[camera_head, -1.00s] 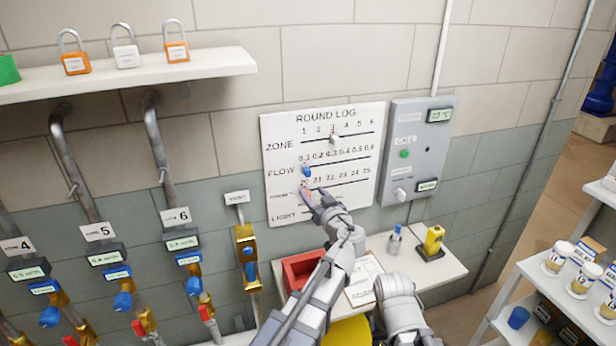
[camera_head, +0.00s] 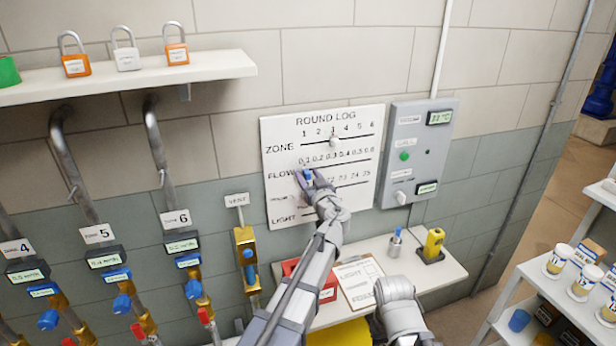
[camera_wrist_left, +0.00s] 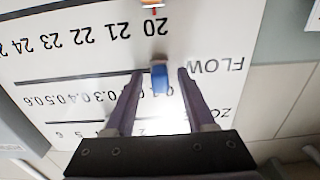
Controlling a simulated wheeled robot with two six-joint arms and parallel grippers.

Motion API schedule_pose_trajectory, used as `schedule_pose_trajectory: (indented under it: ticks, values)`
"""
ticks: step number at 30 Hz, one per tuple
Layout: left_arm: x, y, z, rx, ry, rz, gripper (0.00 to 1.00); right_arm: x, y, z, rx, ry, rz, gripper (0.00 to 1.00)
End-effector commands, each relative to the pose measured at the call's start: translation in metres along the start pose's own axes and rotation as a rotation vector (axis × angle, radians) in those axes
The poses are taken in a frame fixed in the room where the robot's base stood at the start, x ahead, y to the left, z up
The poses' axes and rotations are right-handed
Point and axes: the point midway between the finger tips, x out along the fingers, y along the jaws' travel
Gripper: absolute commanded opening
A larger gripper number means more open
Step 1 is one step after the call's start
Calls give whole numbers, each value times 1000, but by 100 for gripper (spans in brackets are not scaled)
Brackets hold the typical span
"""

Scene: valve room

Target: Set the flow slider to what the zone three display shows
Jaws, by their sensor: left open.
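The white round log board (camera_head: 355,160) hangs on the wall with rows for zone, flow and light and a numbered row between. The blue flow slider knob (camera_head: 309,179) is near the left end of its line, by the low numbers. My left gripper (camera_wrist_left: 160,74) is open, its fingers on either side of the blue knob (camera_wrist_left: 160,78) with gaps visible. In the head view the left gripper (camera_head: 306,177) partly covers the knob. The zone knob (camera_head: 334,141) is near 3. No zone three display shows.
Pipes with displays for zones 4, 5 (camera_head: 105,259) and 6 (camera_head: 182,245) stand at left. A grey call panel (camera_head: 417,150) is right of the board. Below are a shelf with a red bin (camera_head: 328,294), a clipboard (camera_head: 358,280) and a yellow device (camera_head: 433,242).

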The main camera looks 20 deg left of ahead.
Motion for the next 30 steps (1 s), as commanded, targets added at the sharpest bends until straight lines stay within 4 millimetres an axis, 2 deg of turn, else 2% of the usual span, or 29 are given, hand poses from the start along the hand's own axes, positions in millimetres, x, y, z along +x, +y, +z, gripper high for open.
schedule_pose_trajectory:
  ticks: [9, 23, 30]
  values:
    - [2, 0, 0, 0, 0, 0, 54, 0, 0, 0, 0, 0, 0, 50]
    - [2, 0, 0, 0, 0, 0, 2, 0, 0, 0, 0, 0, 0, 50]
    - [2, 0, 0, 0, 0, 0, 0, 0, 0, 0, 0, 0, 0, 50]
